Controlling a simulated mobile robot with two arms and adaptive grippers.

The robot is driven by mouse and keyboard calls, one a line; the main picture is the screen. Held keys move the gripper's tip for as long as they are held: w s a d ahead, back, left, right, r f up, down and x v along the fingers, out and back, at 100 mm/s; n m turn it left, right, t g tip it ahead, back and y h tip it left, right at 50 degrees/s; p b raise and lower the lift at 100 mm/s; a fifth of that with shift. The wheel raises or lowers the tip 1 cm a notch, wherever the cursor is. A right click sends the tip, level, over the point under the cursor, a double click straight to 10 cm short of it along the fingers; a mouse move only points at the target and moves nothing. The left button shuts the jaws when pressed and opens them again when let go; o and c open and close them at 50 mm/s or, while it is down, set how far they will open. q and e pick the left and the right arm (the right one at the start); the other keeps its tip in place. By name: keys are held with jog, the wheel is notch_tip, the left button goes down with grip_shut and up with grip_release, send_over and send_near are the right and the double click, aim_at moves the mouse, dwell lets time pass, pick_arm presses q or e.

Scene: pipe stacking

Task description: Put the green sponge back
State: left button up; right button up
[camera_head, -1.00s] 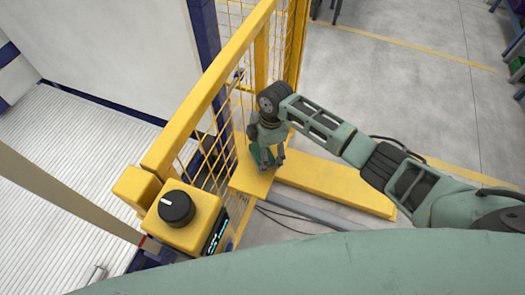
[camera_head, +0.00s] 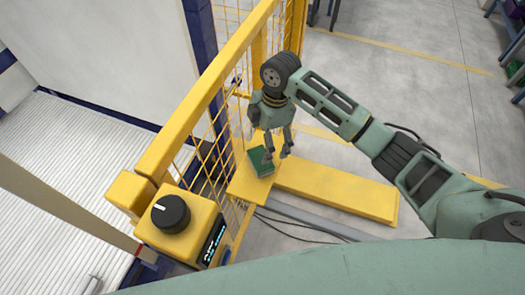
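The green sponge (camera_head: 260,161) lies on the yellow plate (camera_head: 246,187) at the foot of the yellow mesh fence. My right gripper (camera_head: 275,150) points down just above and beside the sponge, with its two fingers spread apart. Nothing shows between the fingers, and the sponge appears clear of them, resting on the plate. The gripper partly covers the fence behind it. My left gripper is not in view.
The yellow fence rail (camera_head: 205,95) runs close to the left of my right gripper. A yellow control box with a black knob (camera_head: 171,214) stands at the near left. A yellow floor beam (camera_head: 335,190) extends right from the plate, with dark cables (camera_head: 290,226) in front.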

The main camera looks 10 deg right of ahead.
jog(key=shift+d+r, duration=0.2)
jog(key=shift+r, duration=1.2)
